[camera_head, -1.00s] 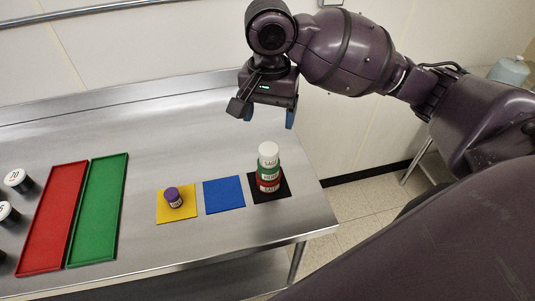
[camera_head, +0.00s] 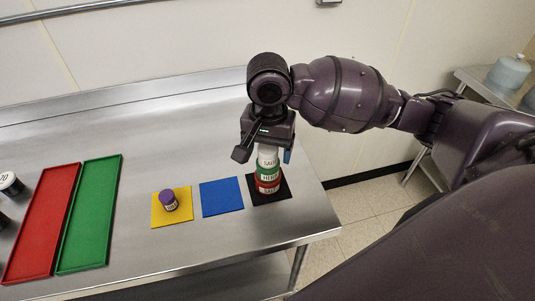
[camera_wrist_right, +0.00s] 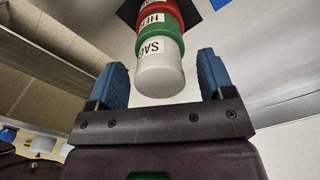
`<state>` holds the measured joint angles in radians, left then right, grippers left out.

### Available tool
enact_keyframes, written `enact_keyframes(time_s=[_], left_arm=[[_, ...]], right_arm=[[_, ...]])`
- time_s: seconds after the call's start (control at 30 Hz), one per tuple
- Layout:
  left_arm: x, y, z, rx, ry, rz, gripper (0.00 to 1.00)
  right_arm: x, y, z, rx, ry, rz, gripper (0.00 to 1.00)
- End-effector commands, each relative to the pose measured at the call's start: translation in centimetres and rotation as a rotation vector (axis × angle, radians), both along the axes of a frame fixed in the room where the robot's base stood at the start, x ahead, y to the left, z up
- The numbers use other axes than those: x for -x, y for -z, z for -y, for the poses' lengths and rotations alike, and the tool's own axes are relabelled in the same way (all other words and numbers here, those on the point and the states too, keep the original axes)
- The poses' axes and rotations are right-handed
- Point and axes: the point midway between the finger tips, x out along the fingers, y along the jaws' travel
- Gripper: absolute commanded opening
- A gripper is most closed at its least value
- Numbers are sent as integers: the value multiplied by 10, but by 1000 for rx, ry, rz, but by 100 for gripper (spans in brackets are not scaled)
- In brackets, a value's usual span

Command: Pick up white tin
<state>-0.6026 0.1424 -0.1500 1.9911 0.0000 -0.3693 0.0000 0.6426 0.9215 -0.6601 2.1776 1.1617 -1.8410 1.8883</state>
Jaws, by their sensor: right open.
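The white tin (camera_head: 267,155) is on top of a stack, above a green tin (camera_head: 267,173) and a red tin (camera_head: 267,187), on a black mat (camera_head: 283,190). My right gripper (camera_head: 266,156) is open at the top of the stack and partly hides the white tin in the head view. In the right wrist view the white tin (camera_wrist_right: 160,75) shows between the two blue fingers of the right gripper (camera_wrist_right: 162,80), with space on either side. My left gripper is not in view.
A blue mat (camera_head: 222,197) and a yellow mat (camera_head: 160,213) with a purple-lidded tin (camera_head: 169,200) lie to the left. Green (camera_head: 92,213) and red (camera_head: 44,222) trays lie further left. The steel table (camera_head: 150,160) is clear behind them.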

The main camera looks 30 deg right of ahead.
Motion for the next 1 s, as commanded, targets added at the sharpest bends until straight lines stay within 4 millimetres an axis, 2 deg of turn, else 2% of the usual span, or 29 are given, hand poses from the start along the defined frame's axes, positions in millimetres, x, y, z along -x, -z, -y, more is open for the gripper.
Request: enact_keyframes(time_s=[0.1,0.47,0.77,0.87,1.0], left_arm=[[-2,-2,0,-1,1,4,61],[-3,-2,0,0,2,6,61],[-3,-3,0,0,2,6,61],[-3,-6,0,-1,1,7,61],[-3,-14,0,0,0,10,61]], right_arm=[[0,-1,0,0,0,1,75],[0,-1,0,0,-1,0,20],[0,-5,0,0,-1,1,20],[0,-14,0,0,-1,3,20],[0,-40,0,-1,-3,6,20]])
